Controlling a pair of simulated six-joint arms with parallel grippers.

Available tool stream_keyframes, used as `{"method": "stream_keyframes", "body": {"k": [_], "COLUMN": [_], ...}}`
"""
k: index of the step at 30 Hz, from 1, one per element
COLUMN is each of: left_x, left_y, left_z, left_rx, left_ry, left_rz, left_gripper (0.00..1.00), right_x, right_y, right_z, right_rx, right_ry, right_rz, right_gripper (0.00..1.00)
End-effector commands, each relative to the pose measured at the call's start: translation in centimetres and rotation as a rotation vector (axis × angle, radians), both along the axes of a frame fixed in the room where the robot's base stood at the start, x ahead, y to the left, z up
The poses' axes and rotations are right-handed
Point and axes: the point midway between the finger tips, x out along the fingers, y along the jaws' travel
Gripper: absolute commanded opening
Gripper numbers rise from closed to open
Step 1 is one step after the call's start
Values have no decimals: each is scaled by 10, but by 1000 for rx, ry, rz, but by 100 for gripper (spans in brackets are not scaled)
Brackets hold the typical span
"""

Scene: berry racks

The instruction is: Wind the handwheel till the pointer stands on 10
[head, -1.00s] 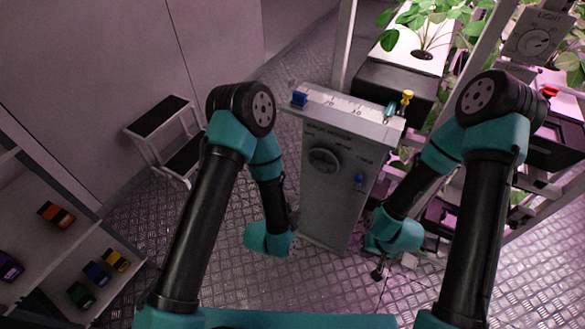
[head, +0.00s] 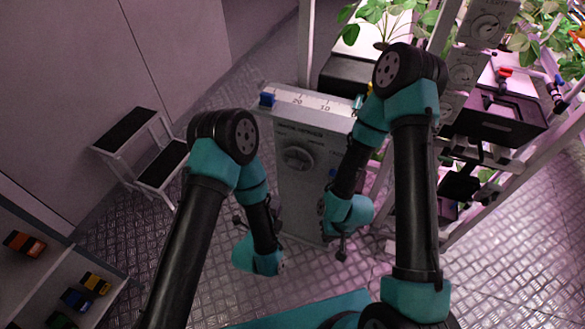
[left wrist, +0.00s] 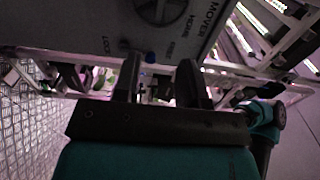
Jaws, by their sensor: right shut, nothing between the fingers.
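The handwheel (head: 298,158) is a round grey knob on the front of a tall grey cabinet (head: 305,200). It also shows, partly cut off, at the top of the left wrist view (left wrist: 160,8). On the cabinet's top is a white scale (head: 310,103) with 20 and 10 readable. A blue block (head: 267,100), perhaps the pointer, sits at its left end, beyond 20. My left gripper (left wrist: 162,80) is open and empty, below the wheel and apart from it. My right gripper (head: 341,248) is shut and empty, low before the cabinet's right side.
A step stool (head: 140,150) stands left of the cabinet. A shelf (head: 105,300) with small coloured blocks is at lower left. Plant racks (head: 500,115) with dial boxes stand at right. My right arm hides the scale's right end.

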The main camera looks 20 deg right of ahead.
Motion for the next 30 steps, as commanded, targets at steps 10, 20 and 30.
{"method": "stream_keyframes", "body": {"k": [10,20,30], "left_x": [42,88,127], "left_y": [-30,-64,-93], "left_z": [1,1,0], "left_rx": [-2,-3,-1], "left_ry": [-4,-2,-1], "left_rz": [2,1,0], "left_gripper": [38,38,38], "right_x": [0,0,0], "right_y": [0,0,0], "right_z": [0,0,0], "right_rx": [0,0,0], "right_ry": [0,0,0], "right_rz": [0,0,0], "right_gripper": [0,0,0]}}
